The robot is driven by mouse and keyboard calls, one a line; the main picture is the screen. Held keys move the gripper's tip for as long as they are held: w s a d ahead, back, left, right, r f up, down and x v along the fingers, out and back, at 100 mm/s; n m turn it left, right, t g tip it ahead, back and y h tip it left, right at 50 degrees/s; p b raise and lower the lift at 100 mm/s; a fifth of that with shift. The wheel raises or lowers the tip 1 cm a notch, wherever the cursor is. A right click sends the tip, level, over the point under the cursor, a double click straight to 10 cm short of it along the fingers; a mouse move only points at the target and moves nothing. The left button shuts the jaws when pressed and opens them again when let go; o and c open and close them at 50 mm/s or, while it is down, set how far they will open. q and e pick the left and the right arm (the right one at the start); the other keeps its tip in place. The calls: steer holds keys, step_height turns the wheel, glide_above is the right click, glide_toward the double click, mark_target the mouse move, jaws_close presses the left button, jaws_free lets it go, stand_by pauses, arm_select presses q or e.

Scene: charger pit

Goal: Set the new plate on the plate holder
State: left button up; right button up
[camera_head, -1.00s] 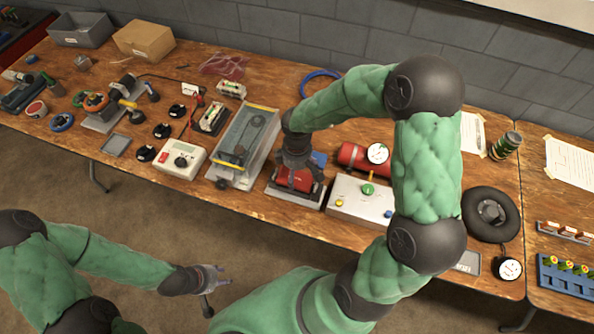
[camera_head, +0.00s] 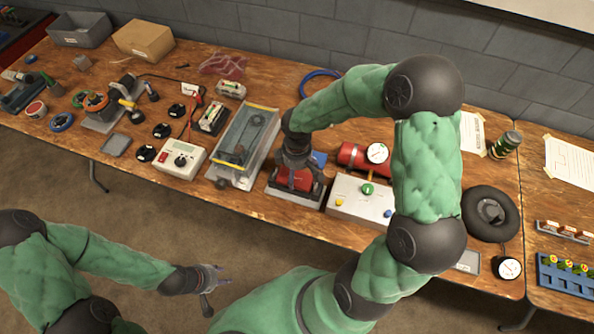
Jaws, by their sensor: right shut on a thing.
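A red plate-like piece (camera_head: 302,180) is at my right gripper (camera_head: 296,178), which is shut on it. It sits low over, or on, a grey plate holder (camera_head: 290,195) near the table's front edge. The fingers hide part of the piece, so I cannot tell whether it touches the holder. My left gripper (camera_head: 220,279) is empty, with its fingers apart, over the floor in front of the table.
A clear-lidded box (camera_head: 243,150) stands close left of the holder. A blue item (camera_head: 319,158) lies just behind my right gripper. My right arm hides part of the table.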

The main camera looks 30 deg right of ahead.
mark_target(297, 174)
steer(key=shift+f+b, duration=0.85)
steer(key=shift+f, duration=0.35)
steer(key=o, duration=1)
steer(key=shift+o, duration=0.2)
step_height(297, 174, up, 12)
stand_by(0.3)
